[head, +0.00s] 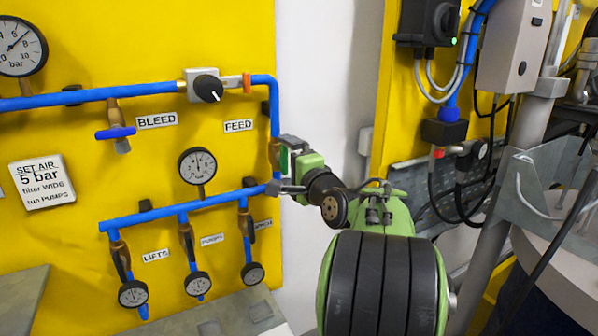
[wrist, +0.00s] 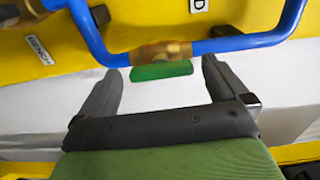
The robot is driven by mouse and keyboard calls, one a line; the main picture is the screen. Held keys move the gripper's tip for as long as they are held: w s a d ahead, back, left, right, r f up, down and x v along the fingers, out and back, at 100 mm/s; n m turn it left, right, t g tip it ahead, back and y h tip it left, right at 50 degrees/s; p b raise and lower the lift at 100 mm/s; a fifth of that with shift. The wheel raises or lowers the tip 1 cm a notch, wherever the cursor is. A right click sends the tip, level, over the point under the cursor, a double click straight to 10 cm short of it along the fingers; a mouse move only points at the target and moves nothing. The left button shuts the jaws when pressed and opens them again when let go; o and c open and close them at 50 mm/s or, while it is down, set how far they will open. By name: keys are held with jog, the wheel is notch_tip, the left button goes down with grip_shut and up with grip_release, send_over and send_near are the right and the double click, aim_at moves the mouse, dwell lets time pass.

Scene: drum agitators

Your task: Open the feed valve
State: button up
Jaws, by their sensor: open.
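The feed valve is a brass body (wrist: 160,52) on the blue pipe with a green handle (wrist: 162,70), which looks roughly in line with the pipe in the wrist view. In the head view the brass body (head: 275,152) sits on the vertical blue pipe below and right of the FEED label (head: 238,125). My gripper (head: 288,168) is right at the valve there and partly hides the handle. In the wrist view my gripper (wrist: 162,72) is open, one finger beyond each end of the green handle, with gaps. I cannot tell whether the fingertips reach the handle's depth.
A blue-handled bleed valve (head: 116,132), a black knob (head: 208,88) and several gauges, one at mid-panel (head: 197,165), are on the yellow panel. A lower blue manifold (head: 170,210) runs close to my gripper. A grey control box (head: 512,45) and metal stand are at right.

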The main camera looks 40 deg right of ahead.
jog(key=b+v, duration=0.2)
jog(key=v, duration=1.3)
jog(key=shift+a, duration=0.15)
jog(key=w+a+f+n+g+y, duration=0.1)
jog(key=a+f+n+g+y, duration=0.1)
jog(key=a+f+n, duration=0.3)
jog(key=w+a+f+n+g+y+p, duration=0.1)
jog(key=a+n+g+y, duration=0.15)
jog(key=a, duration=0.55)
jog(key=w+a+f+n+g+y, duration=0.1)
jog(key=a+f+n+g+y, duration=0.15)
jog(key=a+n, duration=0.3)
jog(key=s+a+f+n+g+h, duration=0.1)
jog(key=s+a+f+n+g, duration=0.1)
jog(key=s, duration=0.4)
jog(key=s+a+f+n+g+h+p, duration=0.1)
jog(key=s+a+f+n+g, duration=0.1)
jog(key=s+a+f+n, duration=0.2)
notch_tip(320, 180, down, 3)
jog(key=shift+s+a+n+g, duration=0.4)
jog(key=shift+s+n, duration=0.8)
jog(key=shift+s, duration=0.05)
